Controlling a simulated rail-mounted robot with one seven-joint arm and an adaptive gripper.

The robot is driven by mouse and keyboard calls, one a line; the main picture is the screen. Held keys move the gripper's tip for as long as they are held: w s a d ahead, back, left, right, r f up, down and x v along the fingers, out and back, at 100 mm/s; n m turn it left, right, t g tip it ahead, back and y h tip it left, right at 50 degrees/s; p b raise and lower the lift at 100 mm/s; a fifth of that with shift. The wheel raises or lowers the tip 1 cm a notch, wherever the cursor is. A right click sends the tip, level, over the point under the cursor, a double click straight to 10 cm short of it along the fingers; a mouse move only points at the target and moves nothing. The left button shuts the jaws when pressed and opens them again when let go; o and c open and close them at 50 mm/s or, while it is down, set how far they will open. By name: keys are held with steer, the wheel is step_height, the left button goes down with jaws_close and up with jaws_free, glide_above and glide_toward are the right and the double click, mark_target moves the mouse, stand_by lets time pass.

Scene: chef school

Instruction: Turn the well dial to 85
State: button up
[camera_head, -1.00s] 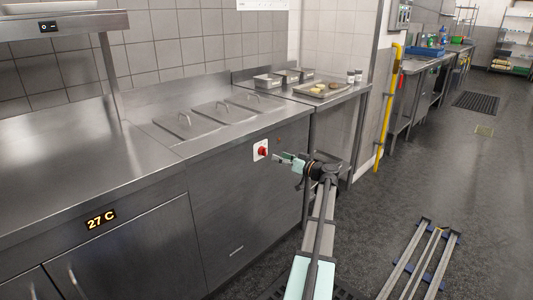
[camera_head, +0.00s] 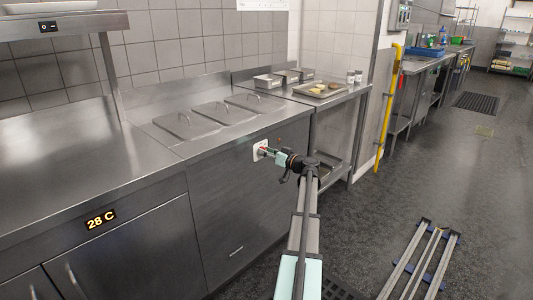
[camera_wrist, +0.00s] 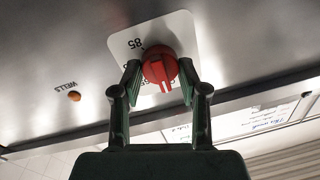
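The round red dial (camera_wrist: 160,68) with a ridged grip sits on a white plate (camera_wrist: 182,30) on the steel counter front. The number 85 is printed on the plate at the upper left of the dial; other markings are partly hidden. In the head view the plate (camera_head: 259,149) shows, with the dial mostly behind my gripper (camera_head: 272,154). In the wrist view my gripper (camera_wrist: 160,69) is open, with one fingertip on each side of the dial. The fingertips are very near its edges; I cannot tell if they touch. The display (camera_head: 101,219) reads 28 C.
An orange lamp (camera_wrist: 74,96) labelled WELLS is left of the plate in the wrist view. Lidded wells (camera_head: 222,112) lie in the counter top above. A tray (camera_head: 320,90) stands on the side table to the right.

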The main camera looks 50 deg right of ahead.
steer(key=c, duration=0.4)
